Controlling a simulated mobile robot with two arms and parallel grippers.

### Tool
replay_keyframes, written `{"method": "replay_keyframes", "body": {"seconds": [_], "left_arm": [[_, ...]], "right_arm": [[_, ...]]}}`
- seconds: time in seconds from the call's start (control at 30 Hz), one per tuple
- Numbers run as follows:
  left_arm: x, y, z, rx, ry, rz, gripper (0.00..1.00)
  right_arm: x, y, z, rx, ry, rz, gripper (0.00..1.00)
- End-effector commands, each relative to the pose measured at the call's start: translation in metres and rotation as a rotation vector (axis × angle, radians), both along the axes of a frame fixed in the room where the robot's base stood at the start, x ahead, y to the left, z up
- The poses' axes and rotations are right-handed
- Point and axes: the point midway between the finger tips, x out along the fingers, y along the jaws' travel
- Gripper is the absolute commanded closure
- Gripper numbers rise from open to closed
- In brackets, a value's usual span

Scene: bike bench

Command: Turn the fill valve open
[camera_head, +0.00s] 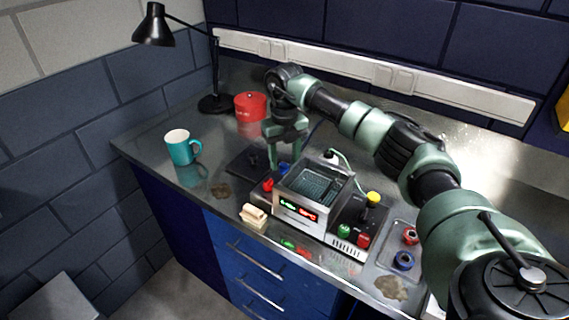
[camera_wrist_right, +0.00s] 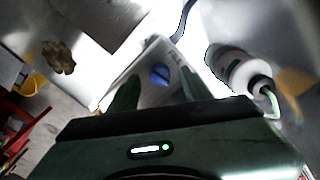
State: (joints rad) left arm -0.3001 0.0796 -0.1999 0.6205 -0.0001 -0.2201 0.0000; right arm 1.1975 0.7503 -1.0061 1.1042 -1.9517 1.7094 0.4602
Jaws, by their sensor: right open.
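The fill valve shows in the right wrist view as a blue knob (camera_wrist_right: 159,75) on a pale plate, next to lettering that seems to read FILL. In the head view a small blue part (camera_head: 285,168) shows beside the metal bath (camera_head: 300,208), partly hidden by my right gripper. My right gripper (camera_head: 283,162) points down over the left back of the bath. In the wrist view its two fingers (camera_wrist_right: 156,92) stand apart with the blue knob between and beyond them. I cannot tell whether they touch it. My left gripper is out of view.
A red knob (camera_head: 268,184) sits left of the bath. A white fitting with a green cord (camera_head: 331,156) stands close behind it. A teal mug (camera_head: 181,147), a red canister (camera_head: 250,106) and a black lamp (camera_head: 155,27) stand farther left. A tray (camera_head: 384,262) lies right.

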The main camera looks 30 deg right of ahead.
Motion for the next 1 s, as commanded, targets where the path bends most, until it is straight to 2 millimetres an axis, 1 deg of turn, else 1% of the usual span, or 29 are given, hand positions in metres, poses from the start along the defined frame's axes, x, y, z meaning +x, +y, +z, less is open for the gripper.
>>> {"method": "replay_keyframes", "body": {"seconds": [0.03,0.2,0.3,0.4,0.5,1.0], "left_arm": [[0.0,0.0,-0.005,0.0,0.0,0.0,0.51],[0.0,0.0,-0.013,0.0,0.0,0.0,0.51],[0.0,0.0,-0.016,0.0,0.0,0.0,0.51],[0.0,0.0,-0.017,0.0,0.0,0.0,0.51],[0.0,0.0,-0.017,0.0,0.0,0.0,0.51],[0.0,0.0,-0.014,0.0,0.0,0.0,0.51]], "right_arm": [[0.001,0.0,0.008,0.0,-0.006,0.0,0.51],[0.001,0.0,0.037,0.001,-0.005,0.0,0.51],[0.001,0.0,0.051,0.0,-0.004,-0.001,0.51],[0.001,0.0,0.059,0.001,-0.002,-0.001,0.51],[0.0,0.0,0.062,0.001,-0.001,0.0,0.51],[0.0,0.0,0.064,0.001,-0.001,0.0,0.51]]}}
